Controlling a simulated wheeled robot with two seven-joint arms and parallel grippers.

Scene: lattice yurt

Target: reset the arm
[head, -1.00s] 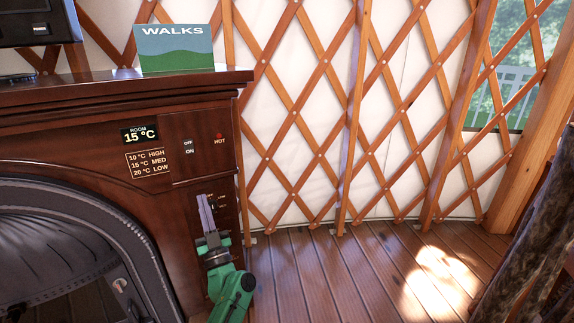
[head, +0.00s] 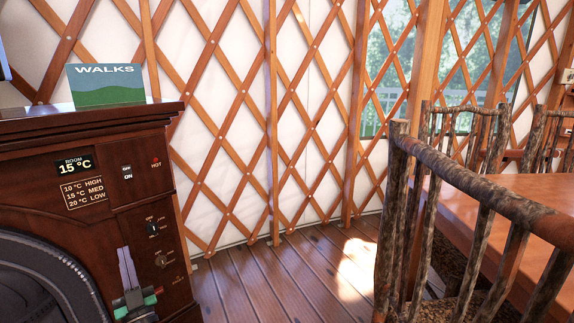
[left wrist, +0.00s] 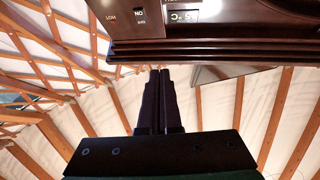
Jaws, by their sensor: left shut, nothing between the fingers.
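My left gripper (head: 127,268) shows at the bottom left of the head view, in front of the right part of the dark wooden fireplace cabinet (head: 100,225). Its two fingers are together with nothing between them. In the left wrist view the fingers (left wrist: 158,100) also stand closed, pointing toward the dark cabinet (left wrist: 190,50). I cannot tell the gap between the fingertips and the cabinet. My right gripper is in neither view.
A "WALKS" card (head: 106,84) stands on the cabinet top. A panel with knobs (head: 153,229) is on the cabinet front. A rough log chair (head: 470,200) and a wooden table (head: 495,235) stand at the right. The plank floor (head: 270,275) between is clear.

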